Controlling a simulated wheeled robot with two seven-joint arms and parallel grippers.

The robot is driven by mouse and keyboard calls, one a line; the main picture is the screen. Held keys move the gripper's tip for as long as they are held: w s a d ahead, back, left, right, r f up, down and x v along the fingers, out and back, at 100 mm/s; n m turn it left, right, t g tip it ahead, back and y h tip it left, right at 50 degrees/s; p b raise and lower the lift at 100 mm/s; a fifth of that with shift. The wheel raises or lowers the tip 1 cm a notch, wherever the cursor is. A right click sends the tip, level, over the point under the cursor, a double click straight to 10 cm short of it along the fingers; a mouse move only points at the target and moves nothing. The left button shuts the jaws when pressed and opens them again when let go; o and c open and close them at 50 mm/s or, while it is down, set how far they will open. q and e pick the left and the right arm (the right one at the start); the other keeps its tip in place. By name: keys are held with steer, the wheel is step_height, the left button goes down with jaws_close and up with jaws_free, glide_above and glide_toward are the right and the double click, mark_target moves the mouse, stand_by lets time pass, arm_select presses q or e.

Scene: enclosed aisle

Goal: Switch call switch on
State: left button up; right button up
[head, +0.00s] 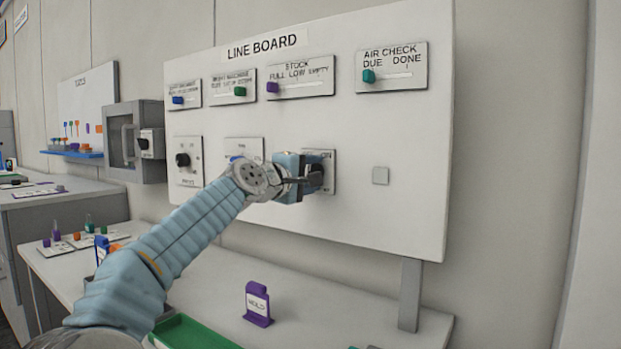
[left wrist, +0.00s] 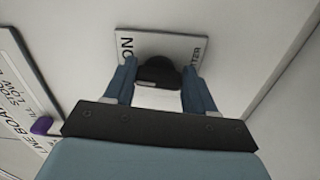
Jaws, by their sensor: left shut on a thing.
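The line board (head: 400,140) is a white upright panel. My left gripper (head: 312,178) is at a switch plate (head: 329,160) in its lower row and hides most of it in the head view. In the left wrist view this plate (left wrist: 187,43) shows "ON" on its left and part of a word ending in "TER" on its right; no "call" label can be read. My left gripper (left wrist: 160,85) is shut on a black switch knob (left wrist: 158,69), one blue finger on either side. The knob's setting cannot be told. My right gripper is not in view.
A plate with a black knob (head: 183,160) and a partly hidden plate (head: 243,148) are left of the gripper. Slider plates line the top row, including AIR CHECK (head: 392,66).

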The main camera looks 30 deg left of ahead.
arm_select(q)
steer(key=shift+f+m+b, duration=0.2)
steer(key=shift+m+b, duration=0.4)
steer(key=shift+m, duration=1.3)
steer(key=shift+f+m+b, duration=0.15)
steer(key=shift+m+b, duration=0.4)
steer(key=shift+m, duration=1.35)
steer(key=shift+a+m, duration=0.1)
steer(key=shift+m, duration=0.2)
steer(key=o, duration=1)
steer(key=shift+r, duration=0.1)
steer(key=shift+o, duration=0.2)
steer(key=shift+s, duration=0.1)
